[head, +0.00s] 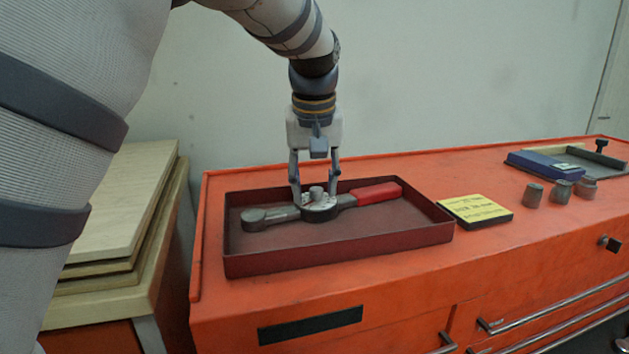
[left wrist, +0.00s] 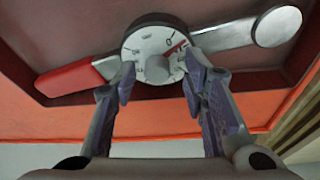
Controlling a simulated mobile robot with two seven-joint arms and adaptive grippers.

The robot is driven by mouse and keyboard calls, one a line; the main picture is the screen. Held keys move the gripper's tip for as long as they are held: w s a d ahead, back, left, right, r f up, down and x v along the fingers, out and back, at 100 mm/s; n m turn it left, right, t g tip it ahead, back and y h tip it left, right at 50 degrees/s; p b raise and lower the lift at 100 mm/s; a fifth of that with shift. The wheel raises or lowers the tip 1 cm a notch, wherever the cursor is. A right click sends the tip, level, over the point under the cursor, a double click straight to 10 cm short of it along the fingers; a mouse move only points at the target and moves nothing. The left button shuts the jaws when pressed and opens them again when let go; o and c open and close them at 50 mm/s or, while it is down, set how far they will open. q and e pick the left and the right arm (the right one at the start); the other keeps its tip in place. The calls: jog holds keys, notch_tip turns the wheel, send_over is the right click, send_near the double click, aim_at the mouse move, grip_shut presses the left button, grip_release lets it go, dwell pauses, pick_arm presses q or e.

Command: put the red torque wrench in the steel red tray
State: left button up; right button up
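The torque wrench (head: 321,210) has a red handle, a grey shaft and a round white dial with a knob. It lies lengthwise inside the dark red steel tray (head: 345,253), handle to the right in the head view. It also shows in the left wrist view (left wrist: 78,78), with the handle to the left. My left gripper (head: 315,194) points down over the dial. Its fingers are apart, one on each side of the knob, with a gap to the knob in the left wrist view (left wrist: 158,72). Whether the fingertips touch the dial housing is unclear. My right gripper is not in view.
The tray stands on an orange cabinet (head: 480,167). Right of it are a yellow-topped block (head: 474,209), several small grey cylinders (head: 533,195) and a dark tray with a blue box (head: 542,166). Stacked boards (head: 122,208) stand at the left. A pale wall is behind.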

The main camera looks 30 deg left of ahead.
pick_arm(q)
jog(key=v, duration=1.2)
